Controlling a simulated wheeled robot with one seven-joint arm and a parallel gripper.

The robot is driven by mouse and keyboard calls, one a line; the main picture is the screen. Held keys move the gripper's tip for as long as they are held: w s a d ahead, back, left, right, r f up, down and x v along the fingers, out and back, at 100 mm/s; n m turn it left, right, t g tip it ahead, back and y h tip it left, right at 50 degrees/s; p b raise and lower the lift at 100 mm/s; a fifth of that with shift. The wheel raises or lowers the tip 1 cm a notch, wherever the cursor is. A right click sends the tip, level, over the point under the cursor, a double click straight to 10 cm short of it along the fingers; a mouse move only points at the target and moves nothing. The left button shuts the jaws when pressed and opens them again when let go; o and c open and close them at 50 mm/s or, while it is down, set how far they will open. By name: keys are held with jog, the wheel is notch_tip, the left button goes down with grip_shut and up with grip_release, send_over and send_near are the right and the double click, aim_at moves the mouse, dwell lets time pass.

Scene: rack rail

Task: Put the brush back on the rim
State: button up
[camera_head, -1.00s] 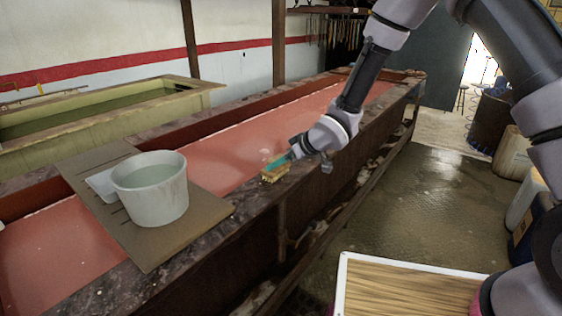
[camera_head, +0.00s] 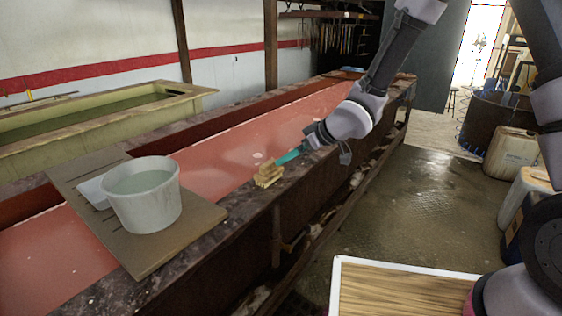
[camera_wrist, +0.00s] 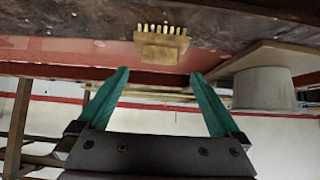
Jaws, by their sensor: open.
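The brush (camera_head: 267,174), a small wooden block with pale bristles, rests on the dark, worn rim (camera_head: 232,212) of the long trough of red liquid. My gripper (camera_head: 279,161) has teal fingers and is close to the brush on its right side. In the wrist view, which looks upside down, the fingers of my gripper (camera_wrist: 160,74) are spread wide with nothing between them. The brush (camera_wrist: 161,47) lies just beyond the fingertips there, bristles toward the picture's top, and appears clear of both fingers.
A white bucket (camera_head: 146,207) of liquid stands on a brown board (camera_head: 190,235) laid across the trough, left of the brush. A yellowish tank (camera_head: 110,112) is behind. Canisters (camera_head: 512,152) stand at the right.

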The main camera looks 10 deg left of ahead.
jog(key=shift+v, duration=1.5)
jog(key=w+d+r+m+t+h, duration=0.2)
jog(key=d+r+m+h, duration=0.15)
jog(key=d+r, duration=0.7)
jog(key=w+d+r+m+t+h, duration=0.25)
jog(key=d+r+m, duration=0.35)
jog(key=d, duration=0.8)
jog(key=s+d+r+m, duration=0.4)
jog(key=s+d+r, duration=0.1)
jog(key=s, duration=0.4)
jog(key=s+d+r+m+g+h, duration=0.1)
jog(key=s+d+r+m, duration=0.3)
jog(key=s, duration=0.6)
jog(key=d, duration=0.2)
jog(key=shift+s+d+r, duration=0.2)
jog(key=shift+d+r, duration=0.2)
